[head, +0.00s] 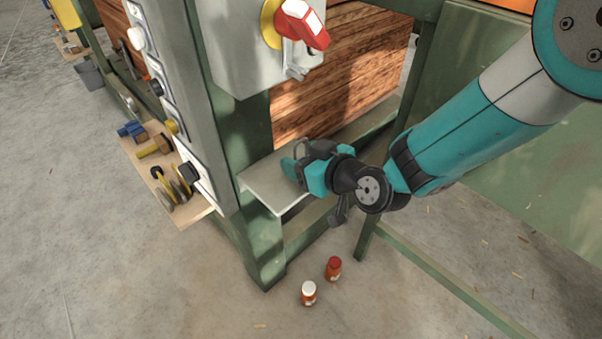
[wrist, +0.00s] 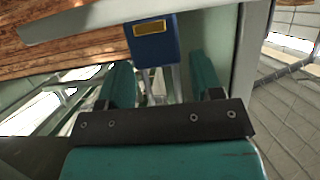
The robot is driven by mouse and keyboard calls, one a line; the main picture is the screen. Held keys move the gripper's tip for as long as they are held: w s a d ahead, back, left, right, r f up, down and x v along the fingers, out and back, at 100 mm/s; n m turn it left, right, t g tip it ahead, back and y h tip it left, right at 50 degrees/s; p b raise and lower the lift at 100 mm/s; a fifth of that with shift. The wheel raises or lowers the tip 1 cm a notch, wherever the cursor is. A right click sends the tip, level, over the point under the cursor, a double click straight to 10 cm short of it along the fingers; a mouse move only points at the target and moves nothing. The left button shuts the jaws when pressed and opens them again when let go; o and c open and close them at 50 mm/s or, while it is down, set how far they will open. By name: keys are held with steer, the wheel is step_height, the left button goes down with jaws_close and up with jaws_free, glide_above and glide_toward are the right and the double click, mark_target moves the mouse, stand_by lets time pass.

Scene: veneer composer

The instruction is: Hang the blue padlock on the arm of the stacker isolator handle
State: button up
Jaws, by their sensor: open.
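The blue padlock (wrist: 152,46) has a yellow label and shows in the wrist view ahead of my gripper. Its pale shackle points toward me, between the finger lines. My gripper (head: 292,164) is open, low over the pale shelf in the head view; its teal fingers (wrist: 162,72) stand on either side of the shackle in the wrist view. I cannot tell whether they touch it. The padlock is hidden by the gripper in the head view. The red isolator handle (head: 304,24) sits on a yellow disc (head: 270,22) on the grey box, above my gripper.
The pale shelf (head: 262,196) juts from the green frame under the wood stack (head: 340,75). A grey post (head: 185,90) with buttons stands left. A board with tools (head: 150,150) lies beyond it. Two small bottles (head: 309,292) (head: 333,268) stand on the floor below.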

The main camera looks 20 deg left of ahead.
steer(key=shift+c, duration=0.4)
steer(key=c, duration=0.7)
steer(key=shift+r+p, duration=0.8)
steer(key=shift+r, duration=0.5)
steer(key=shift+r, duration=0.1)
steer(key=s+d+r+p, duration=0.2)
steer(key=d+r+p, duration=0.15)
steer(key=r, duration=0.35)
steer(key=s+d+r+p, duration=0.2)
steer(key=d+r, duration=0.2)
steer(key=r, duration=0.4)
steer(key=shift+s+a+r+p+x, duration=0.1)
steer(key=shift+p+x, duration=0.45)
steer(key=shift+x, duration=0.75)
steer(key=shift+s+a+r+p+x, duration=0.15)
steer(key=shift+p+x, duration=0.35)
steer(key=shift+x, duration=0.8)
steer(key=shift+w+r+p+x, duration=0.1)
steer(key=shift+p+x, duration=0.45)
steer(key=shift+x, duration=0.75)
